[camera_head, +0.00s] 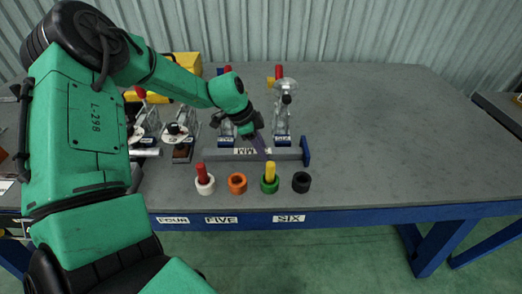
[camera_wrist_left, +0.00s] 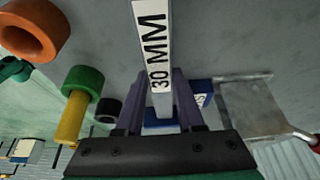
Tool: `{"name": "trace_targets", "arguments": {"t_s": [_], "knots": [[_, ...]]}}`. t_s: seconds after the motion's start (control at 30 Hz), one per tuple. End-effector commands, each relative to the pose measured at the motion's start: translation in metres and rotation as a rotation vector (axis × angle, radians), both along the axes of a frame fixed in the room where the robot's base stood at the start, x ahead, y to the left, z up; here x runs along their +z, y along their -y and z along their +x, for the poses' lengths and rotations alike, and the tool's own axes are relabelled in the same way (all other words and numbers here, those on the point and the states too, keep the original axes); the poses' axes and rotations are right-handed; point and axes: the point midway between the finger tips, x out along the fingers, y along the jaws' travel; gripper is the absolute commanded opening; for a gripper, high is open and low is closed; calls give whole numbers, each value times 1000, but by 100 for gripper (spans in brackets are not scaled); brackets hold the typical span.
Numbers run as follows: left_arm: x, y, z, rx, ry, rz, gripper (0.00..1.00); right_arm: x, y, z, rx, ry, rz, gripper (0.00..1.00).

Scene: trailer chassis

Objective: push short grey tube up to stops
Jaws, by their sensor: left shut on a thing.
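A grey tube with a white "30 MM" label (camera_head: 222,155) lies left to right on the table in front of the clamps. My left gripper (camera_head: 264,150) is shut on it near the middle. In the left wrist view the labelled tube (camera_wrist_left: 154,60) runs between the purple fingers (camera_wrist_left: 165,110). A blue upright stop plate (camera_head: 305,150) stands at the tube's right end; I cannot tell whether they touch. Blue also shows beyond the fingers in the wrist view (camera_wrist_left: 160,127). My right gripper is not in view.
Toggle clamps stand behind the tube, one at the right (camera_head: 282,115). Along the front edge are a white ring (camera_head: 205,187), an orange ring (camera_head: 237,184), a green ring with a yellow peg (camera_head: 269,184) and a black ring (camera_head: 301,183). The table (camera_head: 400,130) is clear at the right.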

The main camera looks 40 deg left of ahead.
Motion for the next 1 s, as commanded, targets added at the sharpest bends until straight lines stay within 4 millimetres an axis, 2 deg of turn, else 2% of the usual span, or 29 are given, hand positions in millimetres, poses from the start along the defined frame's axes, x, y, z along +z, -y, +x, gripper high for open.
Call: {"name": "trace_targets", "arguments": {"t_s": [0.83, 0.87, 0.9, 0.93, 1.0], "knots": [[3, -8, 17, 2, 12, -4, 0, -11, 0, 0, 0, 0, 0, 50], [4, -8, 17, 2, 12, -4, 48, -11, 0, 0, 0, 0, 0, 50], [4, -8, 16, 2, 11, -3, 64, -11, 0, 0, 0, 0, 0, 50], [3, -8, 16, 1, 10, -4, 72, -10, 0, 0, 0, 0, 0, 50], [3, -9, 16, 1, 8, -3, 72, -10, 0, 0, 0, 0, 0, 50]]}}
